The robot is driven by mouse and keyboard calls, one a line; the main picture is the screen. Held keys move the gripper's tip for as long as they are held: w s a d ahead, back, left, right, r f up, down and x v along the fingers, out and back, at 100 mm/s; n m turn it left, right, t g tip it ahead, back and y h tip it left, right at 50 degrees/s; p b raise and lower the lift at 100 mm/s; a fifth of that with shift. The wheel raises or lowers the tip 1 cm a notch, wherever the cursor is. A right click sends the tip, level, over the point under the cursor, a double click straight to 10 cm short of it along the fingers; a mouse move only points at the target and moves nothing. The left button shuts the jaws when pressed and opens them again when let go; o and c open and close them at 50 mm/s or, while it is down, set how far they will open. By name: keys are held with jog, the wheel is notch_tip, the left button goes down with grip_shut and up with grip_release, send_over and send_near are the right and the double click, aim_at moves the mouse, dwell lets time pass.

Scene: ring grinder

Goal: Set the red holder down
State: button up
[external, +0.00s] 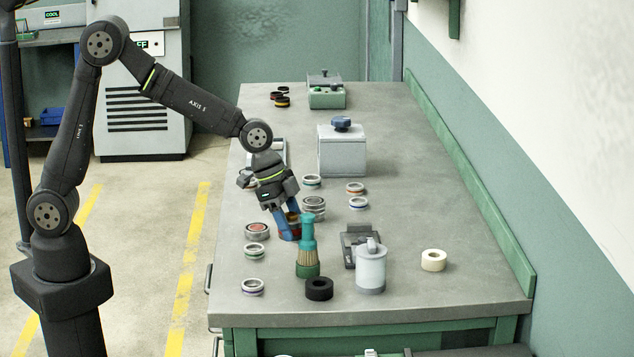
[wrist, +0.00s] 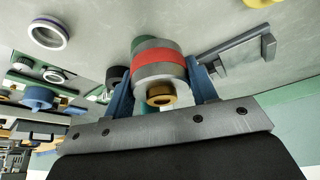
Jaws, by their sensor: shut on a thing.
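My gripper (external: 289,226) points down over the near half of the grey workbench, its blue fingers closed around the red holder (external: 291,234). In the wrist view my gripper (wrist: 163,88) has one blue finger on each side of the red holder (wrist: 158,58), a grey cylinder with a red band. A brass-coloured ring-like piece (wrist: 161,95) shows at the holder's gripper-side end. In the external view the fingers partly hide the holder. It is low, near the bench top; I cannot tell whether it touches the bench.
A teal-handled brush (external: 307,250) stands close right of the holder. A white bottle (external: 371,268), a dark device (external: 352,238) and a black ring (external: 319,289) are nearby. Several metal rings lie around, one at left (external: 254,251). A grey box (external: 341,155) stands behind. The right side is mostly clear.

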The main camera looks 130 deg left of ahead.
jog(key=a+f, duration=0.2)
jog(key=a, duration=0.1)
jog(key=s+a+f, duration=0.1)
jog(key=a, duration=0.1)
jog(key=shift+s, duration=0.1)
jog(key=shift+f, duration=1.95)
jog(key=o, duration=1.5)
jog(key=shift+d+f, duration=0.1)
jog(key=shift+f, duration=0.05)
jog(key=v, duration=1.2)
